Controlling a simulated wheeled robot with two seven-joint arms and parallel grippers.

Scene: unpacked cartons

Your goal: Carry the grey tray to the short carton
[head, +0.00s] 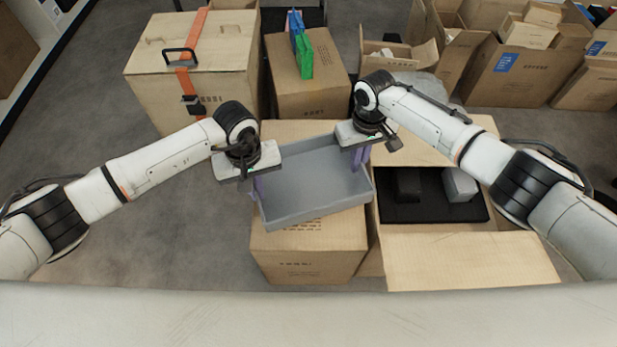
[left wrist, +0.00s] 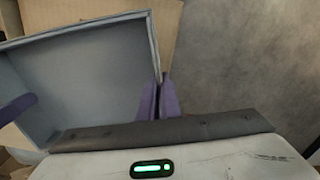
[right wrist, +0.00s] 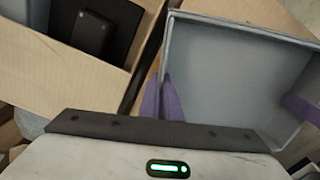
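The grey tray (head: 312,183) is empty and sits turned slightly, above a closed brown carton (head: 308,258) in the head view. This carton may be the short carton; its height is hard to judge. My left gripper (head: 257,186) has its purple fingers closed on the tray's left wall, also seen in the left wrist view (left wrist: 158,100). My right gripper (head: 361,156) has its fingers closed on the right wall, also seen in the right wrist view (right wrist: 163,102). The tray hides most of the carton's top. I cannot tell whether the tray touches it.
An open carton (head: 470,262) with a black insert and dark and grey items stands directly right. Behind are a large strapped carton (head: 190,70) and a carton (head: 310,85) with green and blue items on top. More cartons fill the back right. Floor at left (head: 140,240) is clear.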

